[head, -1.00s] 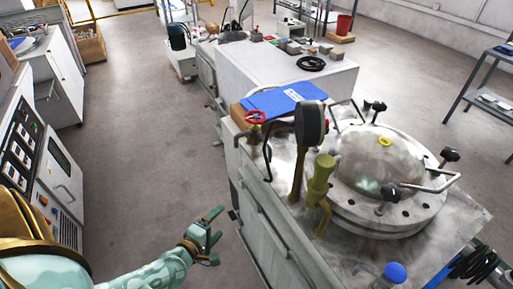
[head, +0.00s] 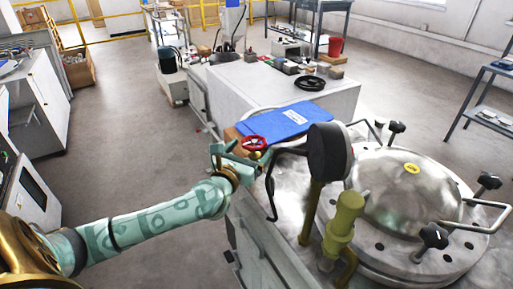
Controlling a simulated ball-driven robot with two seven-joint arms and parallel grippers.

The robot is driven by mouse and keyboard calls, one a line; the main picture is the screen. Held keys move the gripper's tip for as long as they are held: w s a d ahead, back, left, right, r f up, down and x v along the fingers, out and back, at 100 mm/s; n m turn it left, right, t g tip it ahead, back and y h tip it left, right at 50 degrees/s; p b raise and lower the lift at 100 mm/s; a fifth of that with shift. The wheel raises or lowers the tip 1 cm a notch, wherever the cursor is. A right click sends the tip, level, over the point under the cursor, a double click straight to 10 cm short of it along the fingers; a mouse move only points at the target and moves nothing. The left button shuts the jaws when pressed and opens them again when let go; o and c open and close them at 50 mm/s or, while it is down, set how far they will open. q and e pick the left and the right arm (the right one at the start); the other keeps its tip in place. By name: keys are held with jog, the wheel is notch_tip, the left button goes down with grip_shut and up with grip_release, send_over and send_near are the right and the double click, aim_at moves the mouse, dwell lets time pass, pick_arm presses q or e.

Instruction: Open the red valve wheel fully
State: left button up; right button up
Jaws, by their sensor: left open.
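The red valve wheel (head: 255,142) sits on a small brass valve at the near left corner of the metal bench, beside the blue binder. My left gripper (head: 238,153) is at the wheel's left side, with its open fingers pointing toward it. The fingertips overlap the wheel's left edge in the picture; I cannot tell whether they touch it. My right gripper is not in view.
A black gauge (head: 329,150) and an olive valve body (head: 343,224) stand right of the wheel. The blue binder (head: 290,121) lies just behind the wheel. Floor left of the bench is clear.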

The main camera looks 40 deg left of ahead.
aim_at(255, 143)
pick_arm(q)
jog(key=w, duration=0.2)
jog(key=shift+w+a+f+b, duration=0.1)
jog(key=shift+w+a+b, duration=0.15)
jog(key=shift+w+b, duration=0.05)
jog(key=shift+w+a, duration=0.1)
jog(key=shift+w, duration=0.3)
jog(key=shift+c, duration=0.7)
jog(key=c, duration=0.9)
jog(key=shift+o, duration=0.2)
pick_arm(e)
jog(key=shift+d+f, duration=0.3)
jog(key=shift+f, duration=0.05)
pick_arm(q)
jog(key=shift+r, duration=0.2)
